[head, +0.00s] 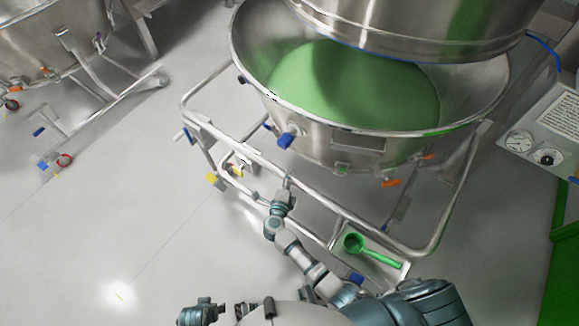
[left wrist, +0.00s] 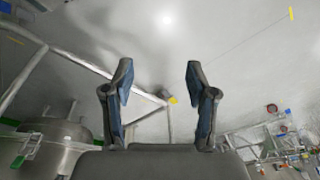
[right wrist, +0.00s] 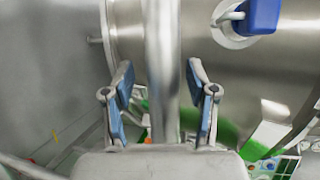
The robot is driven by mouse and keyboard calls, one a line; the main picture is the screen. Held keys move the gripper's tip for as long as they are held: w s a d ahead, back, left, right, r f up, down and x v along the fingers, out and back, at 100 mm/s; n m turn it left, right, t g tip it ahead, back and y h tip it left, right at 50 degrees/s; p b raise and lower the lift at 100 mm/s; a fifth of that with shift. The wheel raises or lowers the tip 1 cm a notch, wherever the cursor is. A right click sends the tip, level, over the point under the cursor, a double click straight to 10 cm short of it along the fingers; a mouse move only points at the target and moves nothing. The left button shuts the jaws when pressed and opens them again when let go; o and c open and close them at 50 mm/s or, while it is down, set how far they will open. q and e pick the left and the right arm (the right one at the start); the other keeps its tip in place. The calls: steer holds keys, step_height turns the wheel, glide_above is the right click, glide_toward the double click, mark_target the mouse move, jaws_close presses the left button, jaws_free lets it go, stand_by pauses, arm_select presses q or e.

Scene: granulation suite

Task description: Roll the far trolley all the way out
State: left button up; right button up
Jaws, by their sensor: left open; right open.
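A steel trolley carries a wide bowl (head: 345,120) of green powder, partly under a round steel vessel (head: 420,25). Its tubular frame (head: 230,150) has a front rail. My right gripper (head: 284,192) is at this rail. In the right wrist view the upright-looking bar (right wrist: 161,60) passes between the open fingers of my right gripper (right wrist: 160,82); I cannot tell if they touch it. A second steel trolley (head: 40,45) stands at the upper left. The pictures do not settle which trolley is the far one. My left gripper (left wrist: 160,82) is open and empty, with pale floor beyond it.
A green scoop (head: 370,248) lies in a tray on the trolley's front frame. A gauge panel (head: 550,130) and a green-edged unit (head: 560,260) stand at the right. Pale floor (head: 120,220) is clear at the left and front.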

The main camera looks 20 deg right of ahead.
steer(key=shift+w+a, duration=0.1)
steer(key=shift+w, duration=0.25)
steer(key=shift+w+a+r, duration=0.15)
steer(key=shift+a, duration=0.2)
steer(key=shift+d, duration=0.35)
steer(key=c, duration=0.3)
steer(key=shift+d, duration=0.35)
jaws_close()
arm_select(q)
steer(key=shift+w+d+r, duration=0.1)
steer(key=shift+w+r, duration=0.3)
steer(key=shift+r, duration=0.05)
arm_select(e)
steer(key=shift+a, duration=0.15)
